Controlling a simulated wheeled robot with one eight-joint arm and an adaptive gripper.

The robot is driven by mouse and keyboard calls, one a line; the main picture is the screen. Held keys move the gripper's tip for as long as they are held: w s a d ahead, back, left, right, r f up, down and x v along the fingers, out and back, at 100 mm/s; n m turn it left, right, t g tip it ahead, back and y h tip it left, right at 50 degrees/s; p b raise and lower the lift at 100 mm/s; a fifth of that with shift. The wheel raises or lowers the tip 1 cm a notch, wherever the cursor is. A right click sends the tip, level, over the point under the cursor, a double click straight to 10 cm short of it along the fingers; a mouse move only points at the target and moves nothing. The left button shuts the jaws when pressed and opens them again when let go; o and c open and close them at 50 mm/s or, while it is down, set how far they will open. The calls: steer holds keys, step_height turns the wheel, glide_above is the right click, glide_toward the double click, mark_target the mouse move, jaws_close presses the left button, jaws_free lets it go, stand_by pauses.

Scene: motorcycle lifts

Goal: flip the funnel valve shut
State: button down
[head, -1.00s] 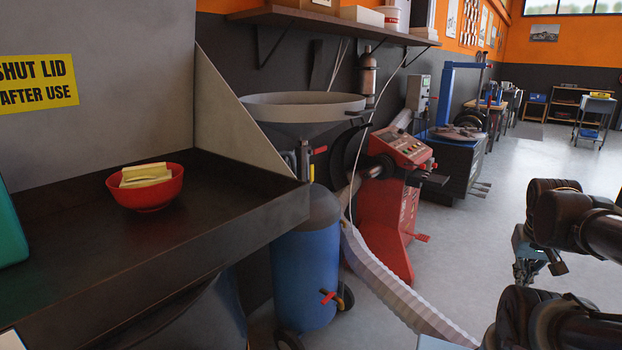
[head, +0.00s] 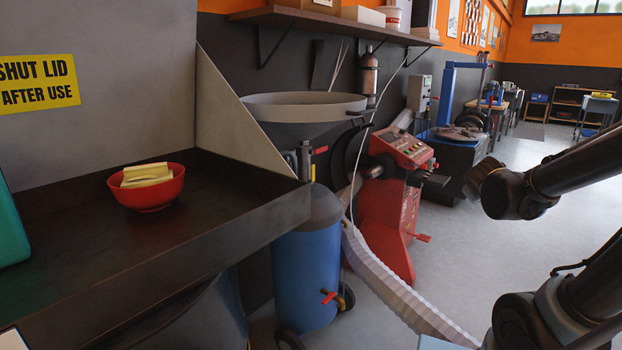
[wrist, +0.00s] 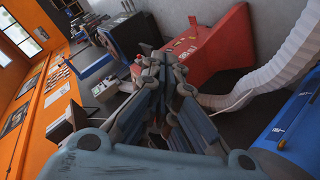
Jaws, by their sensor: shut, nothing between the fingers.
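The funnel (head: 300,108) is a wide grey bowl on top of the blue drain tank (head: 306,265) in the head view. Below the bowl is a metal neck (head: 304,160), with a small red lever (head: 320,150) sticking out to its right. The valve is small here and its exact position is hard to read. My gripper (wrist: 165,62) is shut and empty in the wrist view, apart from the tank (wrist: 292,135), which shows at lower right. The funnel and its valve are not visible in the wrist view. My gripper's fingers are not visible in the head view.
A dark bench (head: 230,215) with a red bowl (head: 150,190) stands left of the funnel. A red tap (head: 328,296) sits low on the tank. Open floor lies right.

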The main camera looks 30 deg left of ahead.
mark_target(310, 176)
steer(key=w+a+r+n+t+y, duration=0.15)
steer(key=a+n+y, duration=0.3)
steer(key=a, duration=0.85)
steer(key=w+a+r+n+t+y, duration=0.15)
steer(key=a+n+y, duration=0.35)
steer(key=a, duration=0.8)
steer(key=s+a+f+n+g+y, duration=0.2)
steer(key=s+a+n, duration=0.4)
steer(key=a, duration=0.4)
steer(key=s+a+f+n+g+y, duration=0.3)
steer(key=s+a+n+g+y, duration=0.1)
steer(key=s+a, duration=0.5)
steer(key=shift+s+a+n+y, duration=0.15)
steer(key=shift+a+n+y, duration=0.4)
steer(key=shift+a+n, duration=0.55)
steer(key=shift+a, duration=0.1)
steer(key=x, duration=0.3)
steer(key=w+x, duration=0.1)
steer(key=x, duration=0.3)
steer(key=d+x, duration=0.1)
steer(key=x, duration=0.2)
steer(key=shift+w+a, duration=0.3)
steer(key=shift+w, duration=0.1)
steer(key=shift+w+d, duration=0.25)
steer(key=shift+w, duration=0.7)
